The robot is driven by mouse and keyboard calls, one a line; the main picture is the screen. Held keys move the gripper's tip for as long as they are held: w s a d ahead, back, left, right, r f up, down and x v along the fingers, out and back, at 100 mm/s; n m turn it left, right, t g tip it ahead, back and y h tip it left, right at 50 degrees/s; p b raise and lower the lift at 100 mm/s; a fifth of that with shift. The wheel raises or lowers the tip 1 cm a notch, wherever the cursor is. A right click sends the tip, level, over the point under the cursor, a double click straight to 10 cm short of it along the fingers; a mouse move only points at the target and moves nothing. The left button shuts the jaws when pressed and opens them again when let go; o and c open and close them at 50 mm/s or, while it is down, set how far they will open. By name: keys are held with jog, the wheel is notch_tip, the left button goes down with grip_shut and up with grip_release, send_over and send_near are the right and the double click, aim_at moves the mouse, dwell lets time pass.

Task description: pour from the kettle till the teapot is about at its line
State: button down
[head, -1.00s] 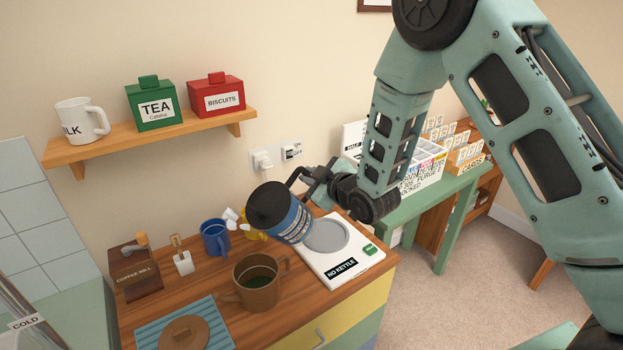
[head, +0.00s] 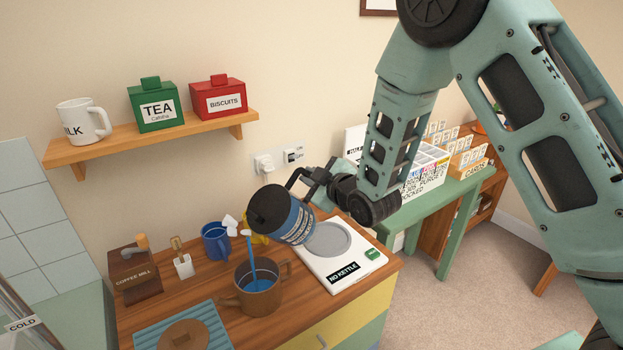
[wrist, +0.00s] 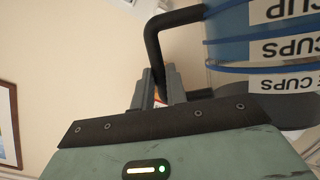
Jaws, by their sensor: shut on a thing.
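My gripper (head: 318,180) is shut on the black handle of the blue kettle (head: 292,219) and holds it tilted to the left above the counter. In the wrist view the kettle (wrist: 228,40) shows bands lettered "CUPS", beside its black handle. A blue stream (head: 253,260) falls from the kettle's spout side into the brown teapot (head: 259,302). The teapot stands upright and open on the counter, with blue liquid inside. Its line and exact level are too small to tell. The brown teapot lid (head: 183,334) lies on a blue striped mat (head: 150,338).
A white base marked "NO KETTLE" (head: 345,273) lies right of the teapot. A blue mug (head: 215,241), a yellow item, a small white holder (head: 184,266) and a coffee mill (head: 133,274) stand behind and left. A shelf (head: 150,141) hangs above.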

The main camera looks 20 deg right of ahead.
aim_at(300, 174)
jog(key=shift+a+r+n+b, duration=0.3)
jog(key=shift+b, duration=0.2)
jog(key=shift+s+r, duration=0.15)
jog(key=shift+a+t+b, duration=0.2)
jog(key=shift+t+b, duration=0.1)
jog(key=shift+b, duration=0.1)
jog(key=shift+s+r+n, duration=0.1)
jog(key=shift+r+n, duration=0.05)
jog(key=shift+n, duration=0.15)
jog(key=shift+s+a+b, duration=0.1)
jog(key=shift+a+b, duration=0.15)
jog(key=shift+b, duration=0.15)
jog(key=shift+r, duration=0.1)
jog(key=shift+s+a+r+n+h+b, duration=0.15)
jog(key=shift+s+a+n+h+b, duration=0.15)
jog(key=shift+a+n+b, duration=0.3)
dwell(0.5)
